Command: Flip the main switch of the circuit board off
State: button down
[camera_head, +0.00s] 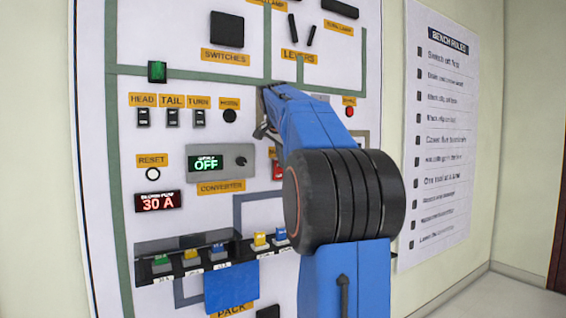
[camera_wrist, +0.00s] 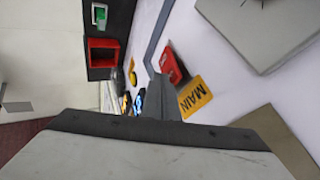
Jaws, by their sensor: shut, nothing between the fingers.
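The main switch is a small red rocker (camera_head: 277,170) on the white circuit board, partly hidden behind my blue arm in the head view. In the wrist view the red switch (camera_wrist: 172,65) sits beside an orange MAIN label (camera_wrist: 194,97). My gripper (camera_head: 262,132) is by the board, above the switch in the head view. In the wrist view its narrow grey fingers (camera_wrist: 158,105) are shut and empty, and their tip appears close to the switch and label. I cannot tell if they touch. The rocker's position is not clear.
Left of the switch is a converter (camera_head: 222,160) reading OFF in green. Below are a red 30 A display (camera_head: 158,202) and a fuse row (camera_head: 190,254) jutting out with coloured fuses. A blue panel (camera_head: 231,287) hangs under it. A rules poster (camera_head: 440,140) is on the right wall.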

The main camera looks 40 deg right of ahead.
jog(key=shift+w+r, duration=0.1)
jog(key=shift+w, duration=0.3)
jog(key=shift+r, duration=0.15)
jog(key=shift+r, duration=0.7)
jog(key=shift+s, duration=0.1)
